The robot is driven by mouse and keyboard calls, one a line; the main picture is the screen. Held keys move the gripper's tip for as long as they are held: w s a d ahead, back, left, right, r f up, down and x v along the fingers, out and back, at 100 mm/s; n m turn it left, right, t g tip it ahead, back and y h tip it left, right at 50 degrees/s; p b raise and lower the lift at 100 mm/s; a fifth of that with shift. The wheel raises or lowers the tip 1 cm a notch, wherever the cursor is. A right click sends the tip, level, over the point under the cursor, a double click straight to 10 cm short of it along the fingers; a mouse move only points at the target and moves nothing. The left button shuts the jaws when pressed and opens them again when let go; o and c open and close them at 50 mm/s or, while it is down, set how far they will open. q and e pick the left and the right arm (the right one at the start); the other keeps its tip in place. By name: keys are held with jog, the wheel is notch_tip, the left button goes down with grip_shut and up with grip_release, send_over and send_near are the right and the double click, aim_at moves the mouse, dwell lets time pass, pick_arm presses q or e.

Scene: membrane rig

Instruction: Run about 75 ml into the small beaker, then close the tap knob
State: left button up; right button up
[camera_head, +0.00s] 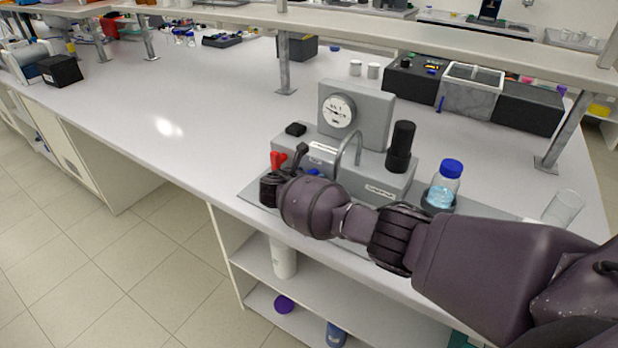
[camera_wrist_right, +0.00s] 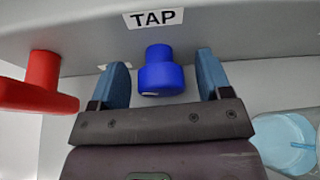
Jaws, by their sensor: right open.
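The blue tap knob (camera_wrist_right: 161,72) sits on the grey rig face under a TAP label (camera_wrist_right: 155,17) in the right wrist view. My right gripper (camera_wrist_right: 164,82) is open, with one blue finger on each side of the knob and gaps between. A clear vessel with pale blue liquid (camera_wrist_right: 286,143), perhaps the small beaker, is cut off at the right edge; its level cannot be read. In the head view my right gripper (camera_head: 271,189) is at the front left of the grey membrane rig (camera_head: 376,178). My arm hides the rig's front and any beaker there. My left gripper is not in view.
A red handle (camera_wrist_right: 37,88) sticks out left of the knob. The rig carries a dial gauge (camera_head: 338,111), a bent metal tube and a black cylinder (camera_head: 401,147). A blue-capped bottle (camera_head: 443,184) and an empty clear vessel (camera_head: 562,208) stand to the right.

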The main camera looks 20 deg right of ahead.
jog(key=c, duration=0.9)
jog(key=shift+s+d+m+t+y+p, duration=0.15)
jog(key=shift+m+t+y+p, duration=0.4)
jog(key=shift+m+p, duration=0.55)
jog(key=shift+f+m+t+y+b, duration=0.1)
jog(key=shift+m+t+y+b, duration=0.25)
jog(key=shift+m+t, duration=0.65)
jog(key=shift+m, duration=0.3)
